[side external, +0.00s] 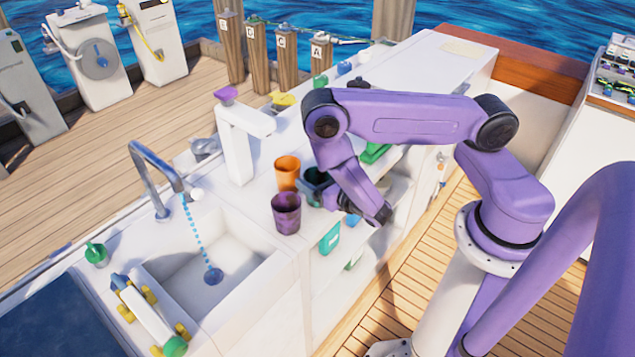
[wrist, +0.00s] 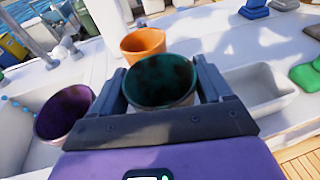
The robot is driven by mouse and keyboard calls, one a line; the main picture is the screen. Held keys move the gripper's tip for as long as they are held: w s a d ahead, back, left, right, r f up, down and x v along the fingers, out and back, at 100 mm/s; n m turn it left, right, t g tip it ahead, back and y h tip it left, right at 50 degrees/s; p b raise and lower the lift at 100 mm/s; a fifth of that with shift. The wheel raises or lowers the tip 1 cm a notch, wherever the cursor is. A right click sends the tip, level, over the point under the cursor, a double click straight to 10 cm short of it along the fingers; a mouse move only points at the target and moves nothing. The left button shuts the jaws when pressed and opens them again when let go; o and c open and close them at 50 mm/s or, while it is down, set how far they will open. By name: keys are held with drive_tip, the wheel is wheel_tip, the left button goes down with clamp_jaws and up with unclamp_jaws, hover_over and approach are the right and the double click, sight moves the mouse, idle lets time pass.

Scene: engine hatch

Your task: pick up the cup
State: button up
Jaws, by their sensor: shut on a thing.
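A dark green cup (wrist: 160,82) stands upright between the two fingers of my gripper (wrist: 160,88) in the wrist view. The fingers press on it from both sides. In the side view, my gripper (side external: 318,187) is over the counter with the green cup (side external: 315,176) partly hidden by it. I cannot tell whether the cup's base touches the counter. An orange cup (side external: 287,173) stands just behind and left of it, also seen in the wrist view (wrist: 143,45). A dark purple cup (side external: 286,213) stands in front, and at the left in the wrist view (wrist: 64,113).
A sink (side external: 215,262) with a curved faucet (side external: 152,172) lies to the left. A white dispenser post (side external: 240,145) with a purple top stands behind the cups. A white tray (wrist: 260,90) is right of my gripper in the wrist view. The counter's front edge is close by.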

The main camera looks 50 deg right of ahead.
wheel_tip(320, 180, up, 14)
drive_tip(key=s+a, duration=0.1)
drive_tip(key=a, duration=1.9)
drive_tip(key=shift+f, duration=3.65)
drive_tip(key=w+a+f, duration=0.2)
drive_tip(key=w+a, duration=0.4)
drive_tip(key=w, duration=0.6)
drive_tip(key=shift+a+f, duration=0.2)
drive_tip(key=shift+f, duration=0.15)
drive_tip(key=shift+d, duration=0.1)
drive_tip(key=shift+w+d, duration=0.3)
drive_tip(key=shift+d, duration=0.1)
